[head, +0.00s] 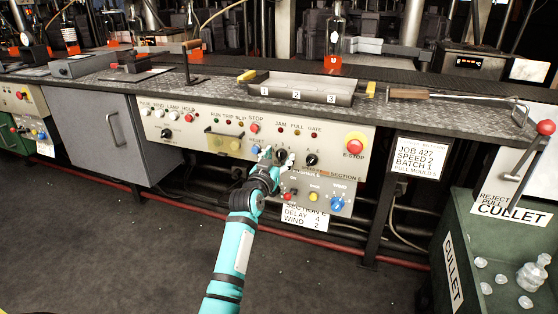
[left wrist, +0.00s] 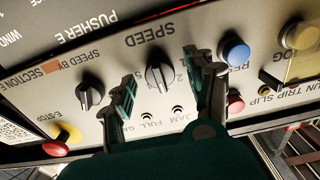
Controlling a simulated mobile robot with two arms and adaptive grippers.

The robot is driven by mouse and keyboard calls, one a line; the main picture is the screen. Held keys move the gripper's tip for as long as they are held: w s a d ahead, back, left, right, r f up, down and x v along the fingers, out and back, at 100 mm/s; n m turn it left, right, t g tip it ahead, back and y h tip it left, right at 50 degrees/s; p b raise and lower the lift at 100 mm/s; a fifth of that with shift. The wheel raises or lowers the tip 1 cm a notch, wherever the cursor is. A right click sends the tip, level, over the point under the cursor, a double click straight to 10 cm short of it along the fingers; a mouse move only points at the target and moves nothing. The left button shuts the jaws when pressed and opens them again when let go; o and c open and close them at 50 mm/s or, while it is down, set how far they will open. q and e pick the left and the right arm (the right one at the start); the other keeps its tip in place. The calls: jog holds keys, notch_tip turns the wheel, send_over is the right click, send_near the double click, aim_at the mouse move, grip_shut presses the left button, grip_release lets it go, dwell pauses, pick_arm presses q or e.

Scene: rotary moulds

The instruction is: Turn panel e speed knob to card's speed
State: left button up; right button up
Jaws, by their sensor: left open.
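The panel E speed knob (head: 281,157) is black and sits on the cream panel, partly hidden by my left gripper in the head view. In the left wrist view, which shows the panel upside down, the speed knob (left wrist: 160,78) is beside the word SPEED. My left gripper (head: 273,155) is open. Its two fingers (left wrist: 165,88) stand on either side of the knob, with gaps visible. I cannot read surely which number the knob points to. The job card (head: 417,158) reads JOB 427, SPEED 2, BATCH 1. My right gripper is not in view.
A second black knob (left wrist: 90,92), labelled SPEED BY SECTION, is close to one finger. A blue button (left wrist: 235,53) and a red button (left wrist: 235,103) are near the other. The E-stop (head: 355,144) is at the panel's right. A green cullet bin (head: 475,235) stands at right.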

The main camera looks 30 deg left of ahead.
pick_arm(q)
jog(key=shift+w, duration=0.2)
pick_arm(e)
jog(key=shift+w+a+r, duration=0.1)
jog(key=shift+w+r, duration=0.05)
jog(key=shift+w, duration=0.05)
pick_arm(q)
grip_shut()
jog(key=shift+r+n+p, duration=0.15)
jog(key=shift+n+p, duration=0.55)
jog(key=shift+p, duration=0.35)
jog(key=shift+a+n+p, duration=0.1)
jog(key=shift+n+p, duration=0.5)
jog(key=shift+p, duration=0.05)
jog(key=shift+n+p, duration=0.65)
jog(key=shift+n, duration=0.05)
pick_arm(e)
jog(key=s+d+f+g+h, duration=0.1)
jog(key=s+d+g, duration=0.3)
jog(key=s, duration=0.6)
pick_arm(q)
jog(key=n+p, duration=0.2)
jog(key=n, duration=0.2)
jog(key=shift+n+p, duration=0.45)
jog(key=shift+n, duration=0.05)
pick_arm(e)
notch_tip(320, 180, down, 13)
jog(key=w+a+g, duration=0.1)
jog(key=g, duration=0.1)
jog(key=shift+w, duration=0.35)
